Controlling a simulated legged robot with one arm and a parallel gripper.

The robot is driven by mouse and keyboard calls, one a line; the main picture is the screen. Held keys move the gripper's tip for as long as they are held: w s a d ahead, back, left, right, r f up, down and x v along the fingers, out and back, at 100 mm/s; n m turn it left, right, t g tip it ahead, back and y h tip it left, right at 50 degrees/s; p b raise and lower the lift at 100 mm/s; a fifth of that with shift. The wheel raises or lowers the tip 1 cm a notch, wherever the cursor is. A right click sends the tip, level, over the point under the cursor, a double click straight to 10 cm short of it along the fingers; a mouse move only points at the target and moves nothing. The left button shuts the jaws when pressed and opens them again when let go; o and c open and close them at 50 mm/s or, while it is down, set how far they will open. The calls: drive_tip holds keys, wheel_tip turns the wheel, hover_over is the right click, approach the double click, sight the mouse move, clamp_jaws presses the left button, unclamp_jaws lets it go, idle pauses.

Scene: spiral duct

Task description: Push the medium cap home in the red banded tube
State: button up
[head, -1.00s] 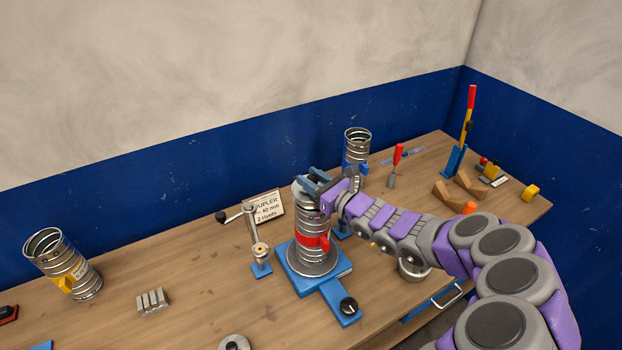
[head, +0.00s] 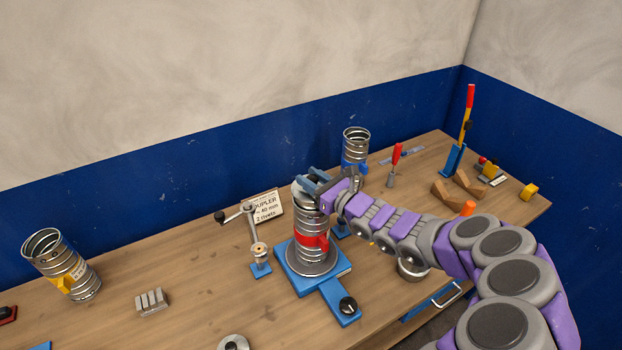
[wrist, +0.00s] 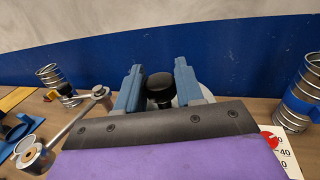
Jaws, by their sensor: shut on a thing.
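The red banded tube (head: 311,243) is a ribbed silver spiral duct standing upright on a blue fixture (head: 333,297) with a round grey base. My gripper (head: 312,183) is at the tube's top end, reaching in from the right. In the wrist view my two blue fingers (wrist: 159,90) stand on either side of the cap's black knob (wrist: 159,86) and are shut on it. A bit of the cap's pale grey disc (wrist: 183,98) shows behind the fingers. The fingers and wrist hide most of the cap, so I cannot tell how deep it sits in the tube.
A crank tool (head: 252,238) stands close to the left of the tube. A blue-banded tube (head: 355,150) stands behind it, a yellow-banded tube (head: 63,268) at far left.

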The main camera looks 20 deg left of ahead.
drive_tip(key=shift+f+b, duration=0.8)
drive_tip(key=shift+f, duration=0.85)
drive_tip(key=o, duration=1.2)
drive_tip(key=shift+o, duration=0.2)
drive_tip(key=shift+s+d, duration=0.15)
drive_tip(key=shift+d, duration=0.4)
drive_tip(key=v, duration=1.6)
drive_tip(key=shift+s, duration=0.1)
